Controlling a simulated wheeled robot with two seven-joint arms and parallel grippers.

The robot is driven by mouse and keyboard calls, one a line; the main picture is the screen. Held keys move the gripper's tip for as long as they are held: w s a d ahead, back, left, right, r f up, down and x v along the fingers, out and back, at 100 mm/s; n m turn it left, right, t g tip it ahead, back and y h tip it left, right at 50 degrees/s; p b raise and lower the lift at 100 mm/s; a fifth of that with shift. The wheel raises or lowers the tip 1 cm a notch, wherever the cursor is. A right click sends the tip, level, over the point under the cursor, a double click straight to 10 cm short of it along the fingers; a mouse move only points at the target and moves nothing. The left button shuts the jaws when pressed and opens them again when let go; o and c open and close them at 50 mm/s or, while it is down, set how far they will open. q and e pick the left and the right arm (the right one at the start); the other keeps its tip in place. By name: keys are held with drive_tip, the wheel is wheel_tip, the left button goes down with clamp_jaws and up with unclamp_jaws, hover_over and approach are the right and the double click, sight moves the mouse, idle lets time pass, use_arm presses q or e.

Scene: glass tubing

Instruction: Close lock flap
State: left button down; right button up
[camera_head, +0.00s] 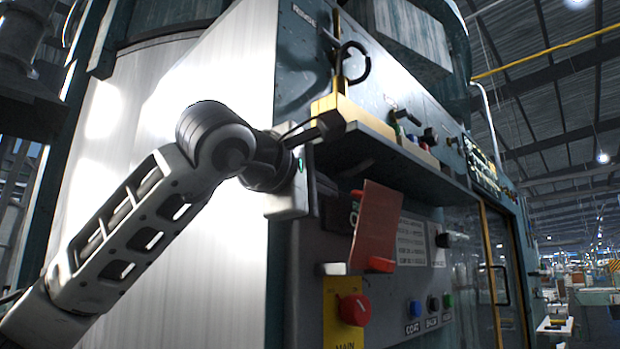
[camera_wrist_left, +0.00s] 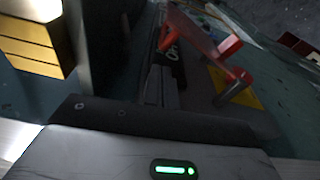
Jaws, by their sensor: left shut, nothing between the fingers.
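The lock flap is a reddish-brown plate (camera_head: 376,226) on the control panel, standing out at a tilt from the panel face, so it looks open. It also shows in the left wrist view (camera_wrist_left: 196,36), beyond my fingertips and to their right. My left gripper (camera_head: 338,192) is just left of the flap in the head view, pointing toward the panel. Its fingers (camera_wrist_left: 157,84) are shut and empty in the left wrist view. I see a gap between fingers and flap in the wrist view, though depth is hard to judge. My right gripper is in neither view.
A dark shelf (camera_head: 385,150) juts out above the gripper, with a yellow block (camera_head: 345,112) on it. Below the flap are a red knob (camera_head: 354,310) on a yellow plate and several coloured buttons. A metal cabinet side (camera_head: 215,270) lies behind my left arm.

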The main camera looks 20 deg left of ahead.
sight(375, 227)
use_arm(q)
drive_tip(key=w, duration=0.3)
drive_tip(key=shift+w+d+p, duration=0.3)
drive_tip(key=shift+w+d, duration=0.05)
drive_tip(key=shift+s+d, duration=0.1)
drive_tip(key=shift+s, duration=0.05)
